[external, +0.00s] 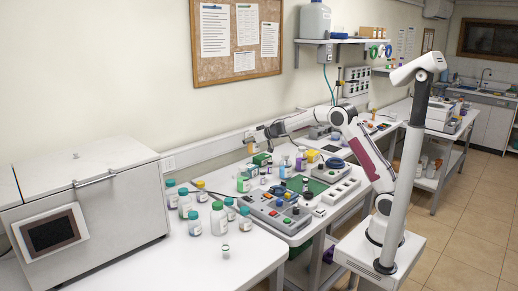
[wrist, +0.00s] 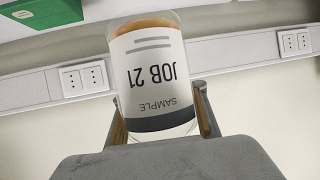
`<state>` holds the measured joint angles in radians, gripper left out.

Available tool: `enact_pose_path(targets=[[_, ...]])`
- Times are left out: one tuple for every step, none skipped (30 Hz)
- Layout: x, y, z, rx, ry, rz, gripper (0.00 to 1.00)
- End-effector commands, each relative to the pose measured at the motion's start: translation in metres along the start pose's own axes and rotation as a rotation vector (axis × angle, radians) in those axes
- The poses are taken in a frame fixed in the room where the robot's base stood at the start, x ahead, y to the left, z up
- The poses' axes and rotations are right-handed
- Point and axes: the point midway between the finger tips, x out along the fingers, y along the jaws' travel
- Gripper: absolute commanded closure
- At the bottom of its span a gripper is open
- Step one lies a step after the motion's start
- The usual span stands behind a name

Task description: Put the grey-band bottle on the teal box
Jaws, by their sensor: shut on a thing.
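The grey-band bottle (wrist: 155,70) is clear, with an orange-brown top part. Its white label reads "SAMPLE JOB 21" upside down above a dark grey band. My gripper (wrist: 160,130) is shut on it, one finger at each side. In the external view my gripper (external: 252,138) is up near the wall at the back of the bench, the bottle small below it. A green box (external: 262,159) stands on the bench below and slightly right of my gripper. A green box also shows at the top left of the wrist view (wrist: 40,14). I cannot tell which box is the teal one.
Several teal-capped and green-capped bottles (external: 218,219) stand at the front left of the bench. A grey control panel (external: 277,212) and small bottles crowd the middle. A large white machine (external: 85,205) is at left. Wall sockets (wrist: 84,78) are behind the bottle.

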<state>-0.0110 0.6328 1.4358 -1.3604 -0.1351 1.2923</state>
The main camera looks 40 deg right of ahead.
Motion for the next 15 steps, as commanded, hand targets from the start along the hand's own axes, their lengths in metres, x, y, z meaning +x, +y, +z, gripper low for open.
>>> enact_pose_path(targets=[[0.000,0.000,0.000,0.000,0.002,0.000,1.00],[0.001,0.000,0.001,0.001,0.002,0.000,1.00],[0.001,0.000,0.002,0.001,0.002,0.000,1.00],[0.002,0.000,0.003,0.001,0.002,0.000,1.00],[0.002,0.000,0.003,0.000,0.002,0.001,1.00],[0.002,0.000,0.004,0.000,0.003,0.001,1.00],[0.003,0.000,0.005,0.001,0.003,0.001,1.00],[0.003,0.000,0.006,0.000,0.003,0.002,1.00],[0.004,0.001,0.007,0.001,0.003,0.002,1.00],[0.004,0.001,0.008,0.000,0.003,0.003,1.00],[0.005,0.001,0.009,0.001,0.003,0.003,1.00],[0.005,0.001,0.010,0.000,0.002,0.002,1.00],[0.006,0.000,0.012,0.001,0.002,0.002,1.00],[0.007,0.000,0.013,0.000,0.002,0.001,1.00],[0.007,0.000,0.015,0.001,0.001,0.001,1.00]])
